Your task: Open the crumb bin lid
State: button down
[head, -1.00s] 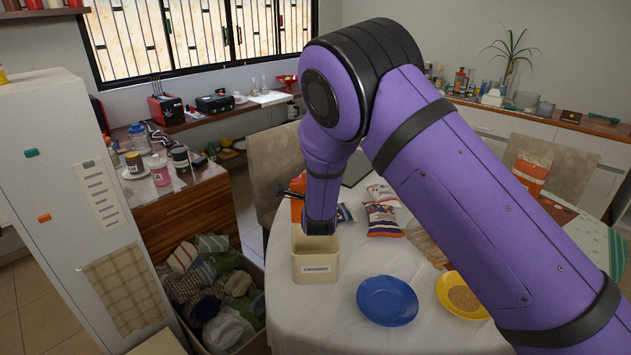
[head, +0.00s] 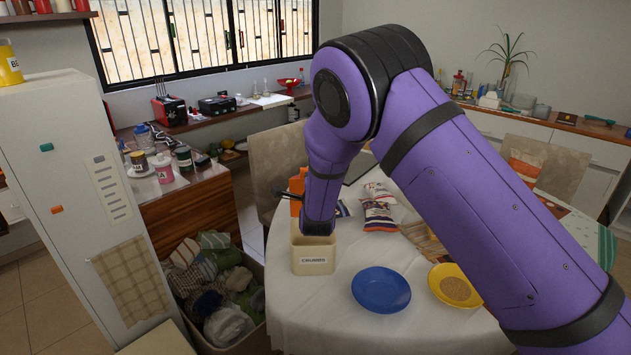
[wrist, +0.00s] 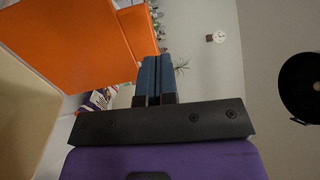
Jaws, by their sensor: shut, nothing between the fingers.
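The crumb bin (head: 313,262) is a beige box with a white label on its front. It stands at the left part of the table, and its top looks open around the end of my arm. I cannot make out a separate lid; my arm covers part of the top. In the wrist view the beige wall of the bin (wrist: 22,110) is close at the left. My gripper (wrist: 153,62) shows there with its blue fingers shut together and empty, beside the bin wall. In the head view my wrist hides the fingers.
An orange block (head: 297,190) stands just behind the bin and looms large in the wrist view (wrist: 80,45). A blue plate (head: 381,290) and a yellow plate (head: 437,283) lie to the right. Snack bags (head: 379,214) lie farther back. A box of cloths (head: 258,325) stands left of the table.

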jog(key=s, duration=0.9)
jog(key=shift+s+d+r, duration=0.3)
jog(key=shift+d+r, duration=0.05)
jog(key=shift+r, duration=0.05)
jog(key=s+d+r+n+g+y, duration=0.1)
jog(key=s+d+r+n+g, duration=0.25)
jog(key=d+r, duration=0.6)
jog(key=s+d+r+n+g, duration=0.3)
jog(key=d+r+n, duration=0.1)
jog(key=d+r, duration=0.5)
jog(key=s+d+r+n+g+h, duration=0.1)
jog(key=s+d, duration=0.4)
jog(key=s, duration=0.5)
jog(key=s+d+r+n+g, duration=0.2)
jog(key=s+d+n, duration=0.3)
jog(key=s, duration=0.5)
jog(key=s+d+r+n+g+h, duration=0.1)
jog(key=s+d+r+n+g, duration=0.1)
jog(key=s, duration=0.9)
jog(key=d+n+g, duration=0.1)
jog(key=d+g, duration=0.1)
jog(key=shift+d+h, duration=0.3)
jog(key=shift+d, duration=0.1)
